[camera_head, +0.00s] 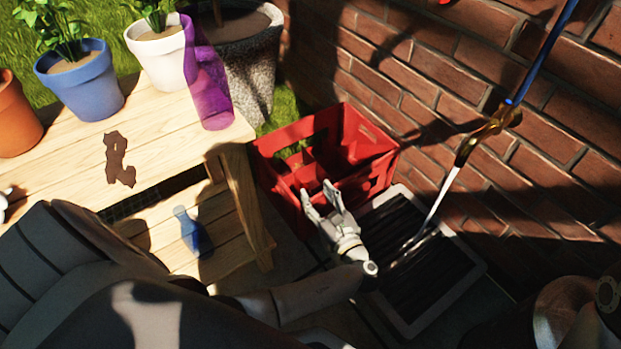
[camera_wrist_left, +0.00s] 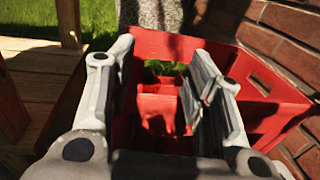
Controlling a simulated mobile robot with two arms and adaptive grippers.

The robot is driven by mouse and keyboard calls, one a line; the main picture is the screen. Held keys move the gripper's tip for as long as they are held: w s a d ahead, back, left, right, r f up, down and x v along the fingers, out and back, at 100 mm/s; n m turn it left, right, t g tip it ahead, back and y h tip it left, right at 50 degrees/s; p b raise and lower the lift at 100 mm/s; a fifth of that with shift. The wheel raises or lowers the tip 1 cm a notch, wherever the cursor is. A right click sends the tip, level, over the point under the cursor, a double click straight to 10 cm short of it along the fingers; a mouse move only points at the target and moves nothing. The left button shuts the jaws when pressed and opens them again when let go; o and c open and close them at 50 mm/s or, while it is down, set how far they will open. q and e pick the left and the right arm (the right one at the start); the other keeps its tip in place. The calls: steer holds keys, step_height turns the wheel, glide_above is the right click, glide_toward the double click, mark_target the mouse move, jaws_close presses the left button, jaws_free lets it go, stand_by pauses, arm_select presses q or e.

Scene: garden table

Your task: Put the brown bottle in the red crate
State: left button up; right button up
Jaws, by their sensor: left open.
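The red crate (camera_head: 372,178) stands on the ground between the wooden table and the brick wall. It has inner compartments and an open top. My left gripper (camera_head: 322,196) is open at the crate's near side, with its fingers pointing toward it. In the left wrist view the crate (camera_wrist_left: 262,108) shows beyond and between the two spread fingers (camera_wrist_left: 160,75), with nothing held between them. I cannot make out a brown bottle in either view; shadow darkens part of the crate's inside. My right gripper is not in view.
A translucent purple bottle (camera_head: 207,88) stands on the table (camera_head: 165,130); a blue bottle (camera_head: 188,232) is on its lower level. Blue (camera_head: 82,85), white (camera_head: 160,58) and orange (camera_head: 14,118) pots line the back. A grey-framed grate (camera_head: 425,285) lies before the brick wall (camera_head: 440,90).

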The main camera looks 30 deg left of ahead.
arm_select(q)
steer(key=p+v, duration=0.1)
steer(key=v, duration=0.5)
steer(key=shift+p, duration=0.35)
steer(key=shift+a, duration=0.1)
